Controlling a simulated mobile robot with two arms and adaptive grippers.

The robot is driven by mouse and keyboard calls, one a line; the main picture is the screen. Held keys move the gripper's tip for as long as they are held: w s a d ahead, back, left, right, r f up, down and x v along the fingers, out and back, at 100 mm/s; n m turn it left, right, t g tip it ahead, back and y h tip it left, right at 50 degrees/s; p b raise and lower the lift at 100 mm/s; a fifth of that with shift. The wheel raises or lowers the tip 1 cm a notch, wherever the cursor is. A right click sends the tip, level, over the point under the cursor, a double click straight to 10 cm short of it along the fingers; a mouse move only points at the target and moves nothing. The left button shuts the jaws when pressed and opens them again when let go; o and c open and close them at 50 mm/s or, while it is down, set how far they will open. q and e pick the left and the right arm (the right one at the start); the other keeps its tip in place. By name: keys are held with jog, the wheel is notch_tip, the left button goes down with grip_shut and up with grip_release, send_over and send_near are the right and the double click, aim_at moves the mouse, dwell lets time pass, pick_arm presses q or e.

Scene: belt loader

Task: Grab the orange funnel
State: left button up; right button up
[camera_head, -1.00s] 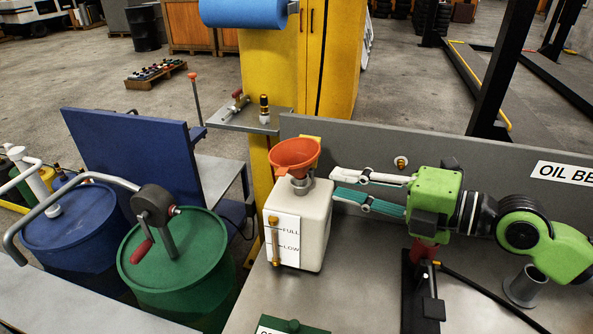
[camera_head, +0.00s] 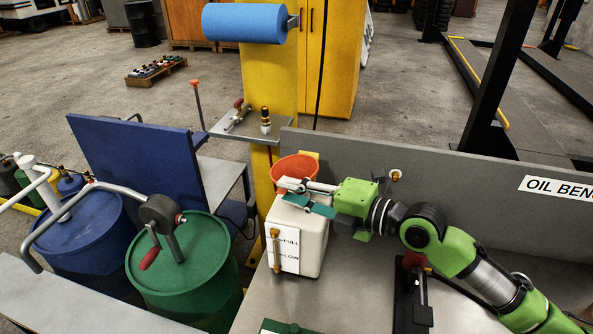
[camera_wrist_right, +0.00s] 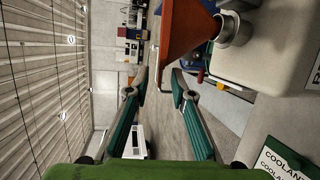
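The orange funnel (camera_head: 294,168) sits on top of the cream tank (camera_head: 313,243) in the head view, its lower part hidden behind my right gripper. In the right wrist view the funnel (camera_wrist_right: 184,30) is at the top, its spout toward the grey neck on the tank (camera_wrist_right: 262,55). My right gripper (camera_head: 286,192) is in front of the funnel, over the tank top. In the wrist view its fingers (camera_wrist_right: 159,78) are apart with nothing between them, and the funnel is off toward the right finger's side. I cannot tell whether they touch. My left gripper is not in view.
Green (camera_head: 190,284) and blue (camera_head: 75,240) drums with pumps stand left of the tank. A grey back panel (camera_head: 450,185) runs behind my right arm. A small shelf with fittings (camera_head: 222,130) is behind the tank. A black stand (camera_head: 409,300) is on the bench.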

jog(key=shift+p+x, duration=0.3)
jog(key=shift+x, duration=0.75)
jog(key=shift+w+a, duration=0.1)
jog(key=shift+a, duration=0.1)
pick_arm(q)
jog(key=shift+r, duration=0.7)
pick_arm(e)
grip_shut()
jog(key=shift+d+r, duration=0.1)
